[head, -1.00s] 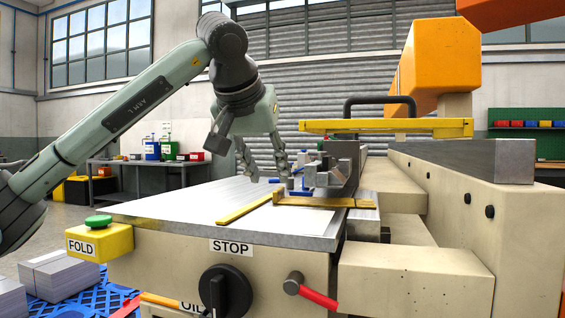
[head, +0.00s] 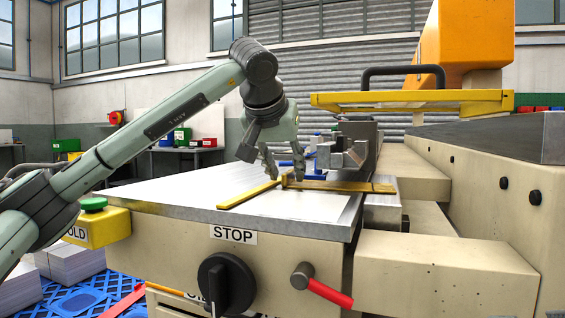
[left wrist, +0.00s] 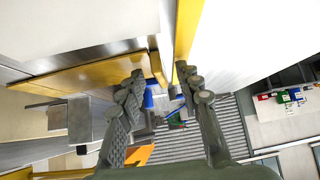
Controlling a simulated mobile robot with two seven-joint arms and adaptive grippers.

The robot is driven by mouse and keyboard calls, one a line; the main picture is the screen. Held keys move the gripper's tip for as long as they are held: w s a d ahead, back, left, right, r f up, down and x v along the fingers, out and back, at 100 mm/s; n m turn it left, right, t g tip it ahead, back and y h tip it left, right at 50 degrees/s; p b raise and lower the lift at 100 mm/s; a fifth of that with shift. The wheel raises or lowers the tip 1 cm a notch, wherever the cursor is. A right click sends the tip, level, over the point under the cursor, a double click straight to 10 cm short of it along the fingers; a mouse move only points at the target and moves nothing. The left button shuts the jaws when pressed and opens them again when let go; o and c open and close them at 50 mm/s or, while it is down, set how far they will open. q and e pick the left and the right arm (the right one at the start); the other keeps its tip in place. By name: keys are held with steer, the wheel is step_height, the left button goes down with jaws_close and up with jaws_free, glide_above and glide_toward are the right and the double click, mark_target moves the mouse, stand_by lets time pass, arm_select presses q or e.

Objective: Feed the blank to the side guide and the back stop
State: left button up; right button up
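The blank (head: 305,206), a pale flat sheet, lies on the metal table, with the yellow side guide (head: 247,195) along its left and the yellow back stop (head: 345,187) across its far edge. Any small gap there is too fine to tell. The left wrist view also shows the blank (left wrist: 85,22), side guide (left wrist: 186,38) and back stop (left wrist: 85,68). My left gripper (head: 284,176) is low over the corner where the bars meet. Its two fingers are apart in the left wrist view (left wrist: 162,78), and no blank shows between them. My right gripper is not in view.
A grey metal block (head: 345,155) stands behind the back stop. A yellow bar (head: 410,101) with a black handle spans above the right side. The green FOLD button (head: 94,204) is at the table's left corner. A red-handled lever (head: 325,290) projects at the front.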

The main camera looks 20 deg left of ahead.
arm_select(q)
steer(key=shift+c, duration=0.2)
jaws_close()
steer(key=shift+r+m+h+p, duration=0.1)
steer(key=shift+m+h+p, duration=0.2)
steer(key=shift+m+p, duration=0.1)
stand_by(0.5)
steer(key=shift+a+p, duration=0.1)
steer(key=shift+p, duration=0.3)
